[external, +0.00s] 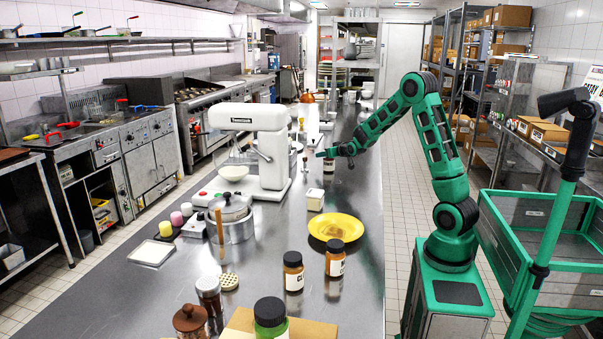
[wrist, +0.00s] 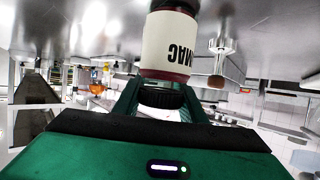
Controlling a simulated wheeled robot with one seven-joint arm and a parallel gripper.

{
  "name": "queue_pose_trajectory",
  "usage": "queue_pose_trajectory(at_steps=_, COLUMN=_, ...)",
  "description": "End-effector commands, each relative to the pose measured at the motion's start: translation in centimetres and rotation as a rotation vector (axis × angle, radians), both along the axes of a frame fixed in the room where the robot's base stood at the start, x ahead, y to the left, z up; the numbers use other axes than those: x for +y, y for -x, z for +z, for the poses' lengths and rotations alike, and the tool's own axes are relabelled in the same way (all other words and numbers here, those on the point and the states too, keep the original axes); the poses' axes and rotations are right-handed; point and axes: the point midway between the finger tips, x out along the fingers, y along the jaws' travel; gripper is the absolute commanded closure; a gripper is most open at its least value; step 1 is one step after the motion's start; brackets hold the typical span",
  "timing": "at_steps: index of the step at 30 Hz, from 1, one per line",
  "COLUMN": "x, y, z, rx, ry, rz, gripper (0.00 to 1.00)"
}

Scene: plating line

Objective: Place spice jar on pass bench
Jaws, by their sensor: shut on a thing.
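A small spice jar with a dark lid, dark red contents and a white label reading "MAC" is in my gripper (external: 329,153). In the external view the jar (external: 329,165) hangs upright below the fingertips, over the long steel bench (external: 352,240); I cannot tell whether its base touches the steel. In the wrist view my gripper (wrist: 160,98) is shut around the black lid, and the jar (wrist: 168,42) extends to the top of the picture, which shows the scene upside down.
A white stand mixer (external: 262,150) stands left of my gripper. Bare steel lies around the held jar's right side.

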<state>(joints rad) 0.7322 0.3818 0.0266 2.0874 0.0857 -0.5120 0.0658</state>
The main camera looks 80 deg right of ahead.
Motion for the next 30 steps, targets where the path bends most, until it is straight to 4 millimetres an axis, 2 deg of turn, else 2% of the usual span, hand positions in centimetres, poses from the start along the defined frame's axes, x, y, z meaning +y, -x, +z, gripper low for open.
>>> queue_pose_trajectory(at_steps=8, x=0.0, y=0.0, z=-0.1, rx=-0.001, ry=0.001, rz=0.000, gripper=0.92)
queue_pose_trajectory(at_steps=9, x=0.0, y=0.0, z=-0.1, rx=-0.001, ry=0.001, rz=0.000, gripper=0.58)
queue_pose_trajectory(at_steps=11, x=0.0, y=0.0, z=-0.1, rx=-0.001, ry=0.001, rz=0.000, gripper=0.44)
queue_pose_trajectory(at_steps=22, x=0.0, y=0.0, z=0.2, rx=-0.001, ry=0.001, rz=0.000, gripper=0.44)
queue_pose_trajectory(at_steps=30, x=2.5, y=2.4, z=1.7, rx=-0.001, ry=0.002, rz=0.001, gripper=0.44)
